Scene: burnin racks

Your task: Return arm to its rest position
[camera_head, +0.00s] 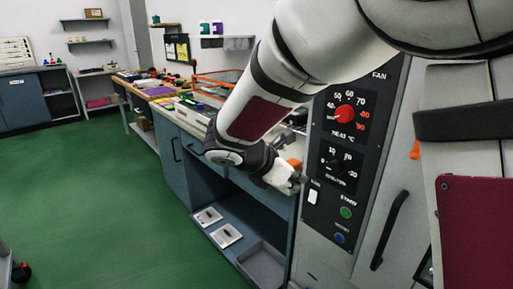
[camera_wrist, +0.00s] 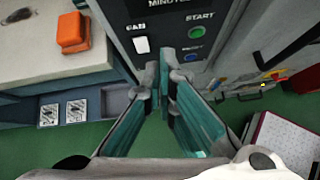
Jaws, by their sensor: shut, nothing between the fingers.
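My arm (camera_head: 265,100) reaches down from the upper right in the head view. My gripper (camera_head: 292,184) is in front of the dark control panel (camera_head: 340,150) of a grey burn-in rack. In the wrist view my gripper (camera_wrist: 161,78) has its fingers together with nothing between them. The fingertips are close to the panel, below and right of a white switch (camera_wrist: 142,45); I cannot tell whether they touch it. The green start button (camera_wrist: 196,32) and the blue button (camera_wrist: 193,57) are right of the fingertips.
A workbench (camera_head: 175,165) with shelves runs along the left of the rack. An orange block (camera_wrist: 73,33) lies on its top. The rack's dark door handle (camera_head: 390,230) is right of the panel. Green floor (camera_head: 100,200) is open at the left.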

